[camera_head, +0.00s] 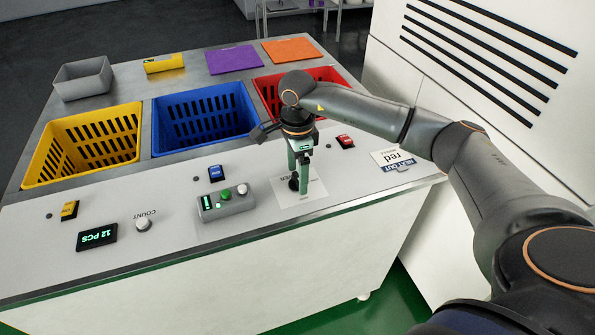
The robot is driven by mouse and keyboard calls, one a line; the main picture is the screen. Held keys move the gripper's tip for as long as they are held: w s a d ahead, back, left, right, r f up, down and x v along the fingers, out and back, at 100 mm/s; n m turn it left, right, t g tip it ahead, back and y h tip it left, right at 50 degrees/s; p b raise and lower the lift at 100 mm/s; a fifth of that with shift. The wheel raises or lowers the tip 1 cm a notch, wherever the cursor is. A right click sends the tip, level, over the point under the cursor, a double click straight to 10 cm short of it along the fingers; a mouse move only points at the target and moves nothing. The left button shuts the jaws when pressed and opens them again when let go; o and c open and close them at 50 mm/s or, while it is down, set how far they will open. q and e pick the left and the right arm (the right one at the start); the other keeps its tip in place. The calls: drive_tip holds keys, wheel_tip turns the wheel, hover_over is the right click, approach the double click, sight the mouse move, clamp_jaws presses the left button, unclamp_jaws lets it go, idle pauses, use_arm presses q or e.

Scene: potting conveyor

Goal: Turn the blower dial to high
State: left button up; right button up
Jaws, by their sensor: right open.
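The blower dial (293,183) is a small black knob on a white label plate (318,198) at the front right of the control panel. The label's lettering is partly covered. My right gripper (300,177) points down over the dial, its green fingers open and at or just beside the knob. The fingers partly hide the dial, so I cannot tell whether they touch it or where it points. My left gripper is not in view.
Left of the dial is a grey button box (228,203), then a count knob (143,224) and a display (96,237) reading 12 PCS. Behind are yellow (82,181), blue (205,148) and red (262,90) crates. A red switch (345,141) and sign (393,159) sit right.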

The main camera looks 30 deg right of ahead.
wheel_tip(320, 180, up, 12)
drive_tip(key=shift+r, duration=0.2)
idle(0.7)
